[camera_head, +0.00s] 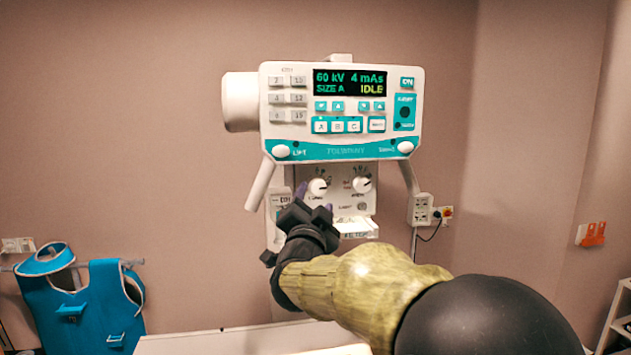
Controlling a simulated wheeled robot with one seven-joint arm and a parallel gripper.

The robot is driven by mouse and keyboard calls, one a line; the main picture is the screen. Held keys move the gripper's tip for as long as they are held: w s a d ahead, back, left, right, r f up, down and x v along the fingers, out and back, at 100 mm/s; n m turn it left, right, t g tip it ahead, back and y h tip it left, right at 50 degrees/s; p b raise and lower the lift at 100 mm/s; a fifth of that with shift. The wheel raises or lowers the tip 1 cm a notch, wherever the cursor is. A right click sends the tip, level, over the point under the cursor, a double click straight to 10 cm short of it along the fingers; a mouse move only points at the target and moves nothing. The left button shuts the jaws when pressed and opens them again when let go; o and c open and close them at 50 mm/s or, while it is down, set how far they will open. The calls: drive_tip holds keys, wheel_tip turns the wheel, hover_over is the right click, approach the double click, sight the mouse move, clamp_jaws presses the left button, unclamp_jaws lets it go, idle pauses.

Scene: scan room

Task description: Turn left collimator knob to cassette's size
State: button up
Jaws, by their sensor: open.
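The left collimator knob (318,186) is a round white knob on the panel under the x-ray control head, with small marks around it. The right knob (361,184) is a similar white knob beside it. My gripper (309,200) is open, in front of and just below the left knob, with its dark fingers near the knob's lower left. I cannot tell whether they touch it. The display (349,82) on the control head reads 60 kV, 4 mAs, SIZE A and IDLE. I see no cassette that I can make out.
The control head (340,151) with many buttons is above the knobs, with a slanted handle (261,184) at left. A pale table edge (190,343) is below. A blue apron (75,305) hangs at left. A wall socket box (422,211) is at right.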

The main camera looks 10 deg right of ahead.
sight(317, 191)
drive_tip(key=p+x, duration=0.1)
drive_tip(key=x, duration=0.3)
drive_tip(key=shift+w+p, duration=0.15)
drive_tip(key=shift+p, duration=0.2)
drive_tip(key=c, duration=1)
